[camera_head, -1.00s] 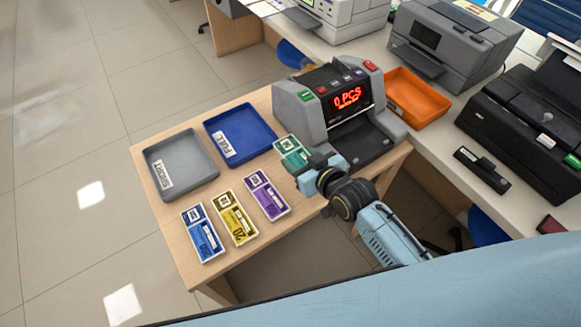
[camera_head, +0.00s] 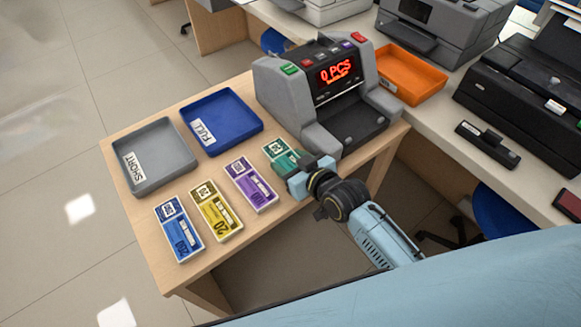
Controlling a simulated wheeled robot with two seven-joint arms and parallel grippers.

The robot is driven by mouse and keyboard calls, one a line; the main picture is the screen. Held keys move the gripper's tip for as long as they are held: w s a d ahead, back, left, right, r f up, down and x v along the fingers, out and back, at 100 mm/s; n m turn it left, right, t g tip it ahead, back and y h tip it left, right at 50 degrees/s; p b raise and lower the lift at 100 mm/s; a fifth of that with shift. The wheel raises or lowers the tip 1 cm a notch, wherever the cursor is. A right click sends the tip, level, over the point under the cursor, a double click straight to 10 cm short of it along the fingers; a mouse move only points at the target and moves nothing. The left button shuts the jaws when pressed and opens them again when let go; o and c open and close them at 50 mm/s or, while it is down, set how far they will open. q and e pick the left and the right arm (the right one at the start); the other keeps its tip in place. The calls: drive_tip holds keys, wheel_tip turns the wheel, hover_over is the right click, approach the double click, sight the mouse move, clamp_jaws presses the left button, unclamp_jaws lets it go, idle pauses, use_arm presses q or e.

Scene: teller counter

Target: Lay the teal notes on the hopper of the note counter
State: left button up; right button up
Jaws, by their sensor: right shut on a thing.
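The teal notes (camera_head: 277,151) are at the right end of the row of note bundles on the wooden table, just in front of the note counter. My right gripper (camera_head: 293,166) is shut on their near end and hides part of them. I cannot tell whether they touch the table or are slightly raised. The grey note counter (camera_head: 290,90) stands behind and to the right of them, with a red display reading 0 PCS. Its dark hopper area (camera_head: 352,122) is empty. My left gripper is not in view.
Purple (camera_head: 255,187), yellow (camera_head: 217,213) and blue (camera_head: 180,232) bundles lie left of the teal notes. A grey SHORT tray (camera_head: 165,153) and a blue FULL tray (camera_head: 228,117) stand behind them, empty. An orange tray (camera_head: 405,88) is right of the counter.

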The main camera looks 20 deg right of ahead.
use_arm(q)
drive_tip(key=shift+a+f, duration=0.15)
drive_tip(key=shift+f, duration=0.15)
use_arm(e)
drive_tip(key=shift+a+f, duration=0.1)
drive_tip(key=shift+f, duration=0.15)
drive_tip(key=shift+f, duration=0.15)
drive_tip(key=o, duration=1.1)
drive_tip(key=shift+f, duration=0.15)
